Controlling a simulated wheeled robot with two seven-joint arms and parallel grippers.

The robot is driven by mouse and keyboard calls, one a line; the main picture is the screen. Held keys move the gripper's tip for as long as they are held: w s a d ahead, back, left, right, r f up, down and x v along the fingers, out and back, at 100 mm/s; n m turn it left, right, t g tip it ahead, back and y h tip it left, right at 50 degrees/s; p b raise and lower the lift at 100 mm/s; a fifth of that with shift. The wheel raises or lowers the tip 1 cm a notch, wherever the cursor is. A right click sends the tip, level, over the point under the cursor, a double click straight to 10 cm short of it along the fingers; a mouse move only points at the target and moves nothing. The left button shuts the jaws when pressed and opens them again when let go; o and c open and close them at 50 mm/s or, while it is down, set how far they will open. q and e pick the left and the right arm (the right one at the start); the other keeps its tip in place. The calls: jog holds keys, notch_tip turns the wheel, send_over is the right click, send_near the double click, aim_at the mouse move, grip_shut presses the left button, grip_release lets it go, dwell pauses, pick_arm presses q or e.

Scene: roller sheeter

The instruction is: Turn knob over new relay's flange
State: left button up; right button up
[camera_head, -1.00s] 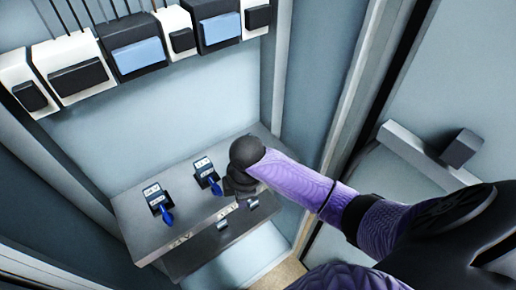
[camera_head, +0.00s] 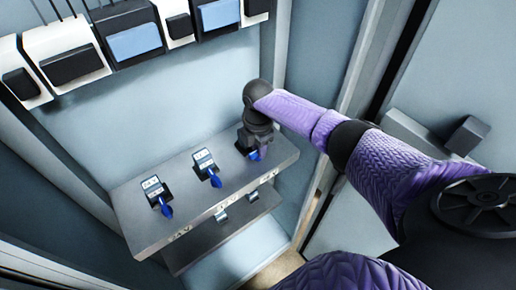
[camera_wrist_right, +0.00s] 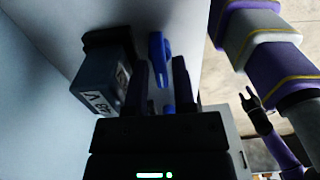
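Three dark relays stand on a grey shelf (camera_head: 225,185): a left one (camera_head: 155,188), a middle one (camera_head: 205,162) and a right one (camera_head: 245,143), each with a blue knob. My right gripper (camera_head: 257,150) is over the right relay and partly hides it. In the wrist view that relay (camera_wrist_right: 103,82) has a white label that seems to read 48 V. Its blue knob (camera_wrist_right: 158,48) shows between the fingers of my right gripper (camera_wrist_right: 160,75), which are apart. I cannot tell whether they touch it. My left gripper (camera_wrist_right: 250,97) shows small in the wrist view, its fingers apart.
A row of white and dark modules (camera_head: 130,40) hangs on the back wall above the shelf. A lower ledge (camera_head: 225,232) with small metal tabs lies below. The cabinet's right side wall is close to my right arm. The wall between modules and shelf is clear.

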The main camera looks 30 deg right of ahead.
jog(key=shift+f, duration=0.2)
grip_shut()
jog(key=shift+r+m, duration=0.1)
jog(key=shift+m, duration=0.2)
jog(key=shift+r+m+p, duration=0.1)
jog(key=shift+m+p, duration=0.7)
jog(key=shift+m, duration=0.1)
jog(key=m+p, duration=0.2)
jog(key=m, duration=0.2)
jog(key=shift+m, duration=0.3)
jog(key=m+p, duration=0.1)
jog(key=m, duration=0.4)
jog(key=m+p, duration=0.1)
jog(key=m, duration=0.4)
jog(key=shift+w+m, duration=0.1)
jog(key=shift+m, duration=0.3)
